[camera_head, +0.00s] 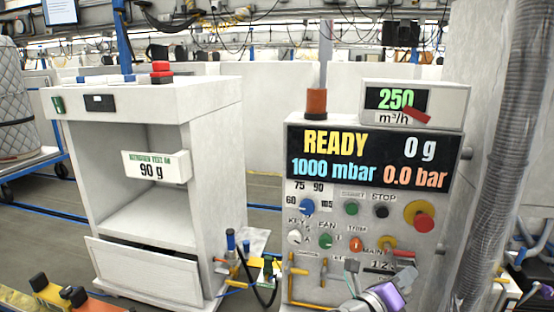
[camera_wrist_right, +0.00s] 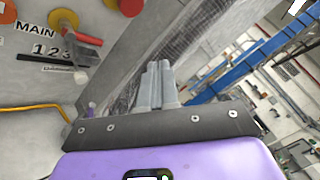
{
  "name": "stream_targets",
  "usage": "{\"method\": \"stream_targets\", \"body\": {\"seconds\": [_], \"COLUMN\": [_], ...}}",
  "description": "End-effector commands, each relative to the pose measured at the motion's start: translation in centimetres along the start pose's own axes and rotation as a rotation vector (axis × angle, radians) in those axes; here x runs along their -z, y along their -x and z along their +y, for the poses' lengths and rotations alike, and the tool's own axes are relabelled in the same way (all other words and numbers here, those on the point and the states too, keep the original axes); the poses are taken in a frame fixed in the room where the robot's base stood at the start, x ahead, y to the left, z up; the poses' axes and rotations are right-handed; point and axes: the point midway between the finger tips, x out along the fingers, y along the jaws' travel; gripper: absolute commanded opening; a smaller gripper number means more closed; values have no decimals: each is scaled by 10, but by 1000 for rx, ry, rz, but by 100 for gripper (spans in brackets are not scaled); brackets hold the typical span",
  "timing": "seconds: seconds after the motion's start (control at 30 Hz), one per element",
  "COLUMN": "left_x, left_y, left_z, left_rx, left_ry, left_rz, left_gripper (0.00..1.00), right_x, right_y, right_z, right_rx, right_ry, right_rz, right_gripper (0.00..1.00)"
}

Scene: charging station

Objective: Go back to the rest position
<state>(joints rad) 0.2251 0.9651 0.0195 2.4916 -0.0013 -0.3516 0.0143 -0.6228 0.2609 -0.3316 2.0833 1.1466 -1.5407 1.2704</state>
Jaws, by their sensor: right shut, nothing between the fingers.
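My right gripper (camera_head: 352,283) shows at the bottom of the head view, in front of the lower part of the control panel (camera_head: 298,271). Its fingers are together with nothing between them. The wrist view shows the grey fingers (camera_wrist_right: 157,84) side by side beyond the purple wrist housing, pointing along the panel's right side. The red-handled MAIN switch (camera_wrist_right: 80,38) is to the left of the fingers and apart from them. My left gripper is not in either view.
The panel display (camera_head: 375,158) reads READY, 0 g, 1000 mbar and 0.0 bar. A white cabinet (camera_head: 215,150) with a tilted front drawer stands to the left. A ribbed grey hose (camera_head: 490,150) runs down the panel's right side. Yellow-and-black parts (camera_head: 60,295) lie at lower left.

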Motion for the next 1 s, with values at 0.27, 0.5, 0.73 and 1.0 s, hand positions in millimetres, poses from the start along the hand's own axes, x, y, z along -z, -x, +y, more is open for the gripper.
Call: {"method": "stream_targets", "body": {"seconds": [0.27, 0.5, 0.73, 1.0], "left_x": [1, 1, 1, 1], "left_y": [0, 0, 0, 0], "left_z": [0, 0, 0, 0], "left_rx": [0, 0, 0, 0], "left_ry": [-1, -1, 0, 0], "left_rz": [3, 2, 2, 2], "left_gripper": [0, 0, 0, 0], "right_x": [8, 56, 165, 300], "right_y": [1, 26, 102, 233], "right_z": [99, 212, 325, 364], "right_rx": [-179, -428, -811, -1240], "right_ry": [433, 904, 1399, 1657], "right_rz": [-201, -445, -844, -1476], "right_gripper": [0, 0, 0, 0]}}
